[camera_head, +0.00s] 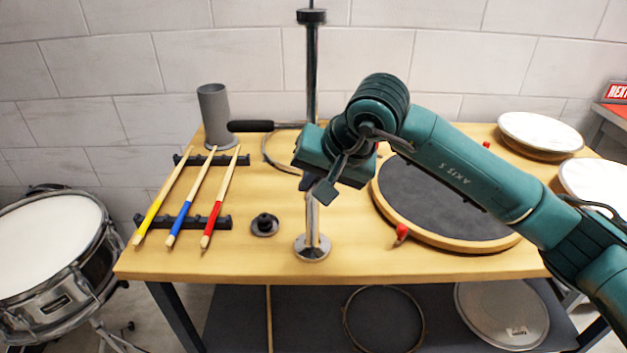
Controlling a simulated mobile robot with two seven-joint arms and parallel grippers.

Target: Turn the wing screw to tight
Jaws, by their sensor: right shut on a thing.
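An upright chrome stand post (312,85) with a round foot stands on the wooden bench, with a black collar near its top. My right gripper (322,188) is at the middle of this post, its arm coming in from the right. It is shut at the place where the wing screw would sit. The screw itself is hidden by the gripper and wrist, so its angle cannot be seen. My left gripper is not in view.
A dark handle (251,126) sticks out left of the post. Drumsticks on black racks (184,224), a grey cup (214,115) and a small black round part (264,224) are at left. A round dark pad (440,205) lies right under my arm. The bench (200,262) front is mostly clear.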

